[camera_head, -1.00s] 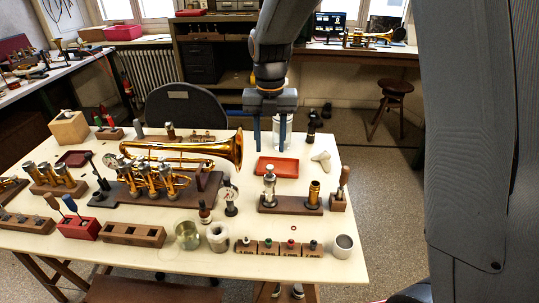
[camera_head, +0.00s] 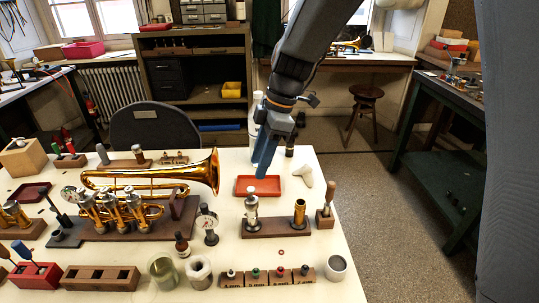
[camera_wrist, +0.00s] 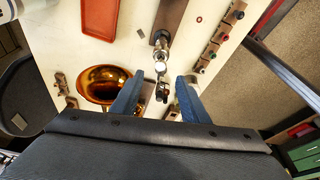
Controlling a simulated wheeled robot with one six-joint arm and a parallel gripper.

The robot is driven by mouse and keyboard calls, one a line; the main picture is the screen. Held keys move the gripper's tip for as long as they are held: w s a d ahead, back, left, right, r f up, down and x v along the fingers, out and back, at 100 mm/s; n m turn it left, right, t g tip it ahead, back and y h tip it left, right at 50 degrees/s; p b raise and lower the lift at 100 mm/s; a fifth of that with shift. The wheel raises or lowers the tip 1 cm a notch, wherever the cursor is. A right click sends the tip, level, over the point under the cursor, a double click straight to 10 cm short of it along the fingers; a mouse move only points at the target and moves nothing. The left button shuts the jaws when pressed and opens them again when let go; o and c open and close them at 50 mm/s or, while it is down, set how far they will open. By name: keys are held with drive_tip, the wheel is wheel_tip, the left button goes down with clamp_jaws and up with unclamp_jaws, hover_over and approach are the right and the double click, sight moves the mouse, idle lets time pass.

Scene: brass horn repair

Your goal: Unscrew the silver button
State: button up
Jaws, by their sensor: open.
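A silver valve (camera_head: 251,212) stands upright at the left end of a dark wooden stand (camera_head: 276,230); the silver button is too small to pick out for certain, but its top faces up. The valve also shows in the wrist view (camera_wrist: 161,44), ahead of my fingers.
A red tray (camera_head: 257,186) lies behind the stand. A brass tube (camera_head: 299,213) stands at the stand's right end. A brass trumpet (camera_head: 203,179) lies left. A row of colored buttons (camera_head: 267,278) and a white cup (camera_head: 337,267) are in front. A green bench (camera_head: 437,179) is at right.

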sight(251, 189)
drive_tip(key=shift+p+x, duration=0.8)
drive_tip(key=shift+x, duration=2.65)
clamp_jaws()
drive_tip(key=c, duration=0.7)
unclamp_jaws()
clamp_jaws()
drive_tip(key=shift+n, duration=0.3)
drive_tip(key=shift+w+f+n+g+b, duration=0.15)
drive_tip(key=shift+n+g+b, duration=0.25)
drive_tip(key=shift+n+b, duration=1.05)
drive_tip(key=shift+n+h+b, duration=0.3)
drive_tip(key=shift+n+h, duration=0.1)
drive_tip(key=shift+n, duration=0.45)
